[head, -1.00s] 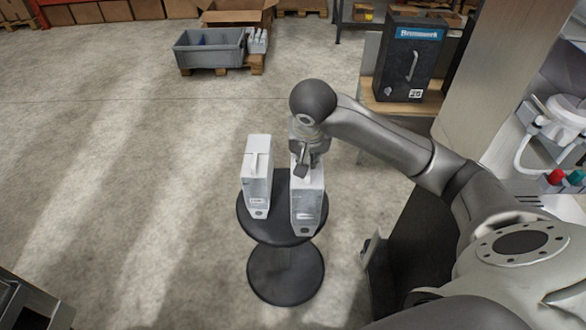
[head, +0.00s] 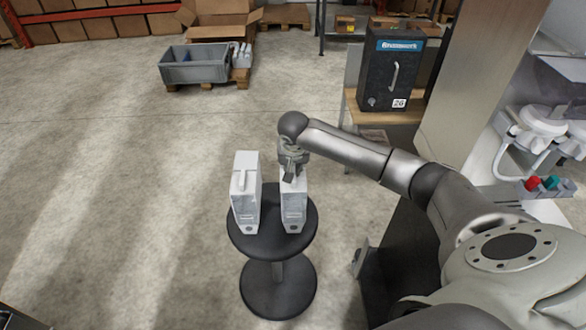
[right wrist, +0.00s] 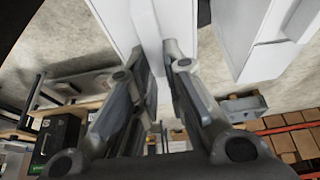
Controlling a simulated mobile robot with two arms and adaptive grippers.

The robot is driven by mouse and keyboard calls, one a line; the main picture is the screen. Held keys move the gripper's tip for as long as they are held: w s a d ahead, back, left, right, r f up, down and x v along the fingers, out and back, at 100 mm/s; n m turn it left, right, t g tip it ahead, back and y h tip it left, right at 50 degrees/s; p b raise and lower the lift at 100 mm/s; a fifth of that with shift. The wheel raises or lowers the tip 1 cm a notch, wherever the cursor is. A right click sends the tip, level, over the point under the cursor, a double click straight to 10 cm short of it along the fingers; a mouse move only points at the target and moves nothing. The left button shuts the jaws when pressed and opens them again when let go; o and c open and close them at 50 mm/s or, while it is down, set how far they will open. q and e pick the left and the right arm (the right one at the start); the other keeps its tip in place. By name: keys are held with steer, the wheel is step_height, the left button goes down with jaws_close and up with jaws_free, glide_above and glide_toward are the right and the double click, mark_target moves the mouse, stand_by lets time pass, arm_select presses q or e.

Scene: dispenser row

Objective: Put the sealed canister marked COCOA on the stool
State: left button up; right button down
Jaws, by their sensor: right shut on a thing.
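Two white, upright, box-like canisters stand side by side on a round black stool (head: 265,250). My right gripper (head: 292,166) is shut on the top of the right canister (head: 295,207), whose bottom appears to rest on the stool top. In the right wrist view the fingers (right wrist: 157,50) close around a white part of the held canister (right wrist: 118,22). The left canister (head: 246,205) stands free, a small gap away; it also shows in the right wrist view (right wrist: 262,55). The labels are too small to read. My left gripper is not in view.
A black cabinet (head: 385,70) stands on a wooden bench behind my right arm. The floor left of the stool is clear.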

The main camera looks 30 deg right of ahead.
steer(key=shift+f, duration=0.85)
steer(key=c, duration=1.9)
jaws_free()
steer(key=shift+f, duration=0.15)
steer(key=shift+c, duration=0.2)
steer(key=o, duration=0.4)
steer(key=shift+s, duration=0.1)
steer(key=shift+o, duration=0.2)
steer(key=v, duration=1.2)
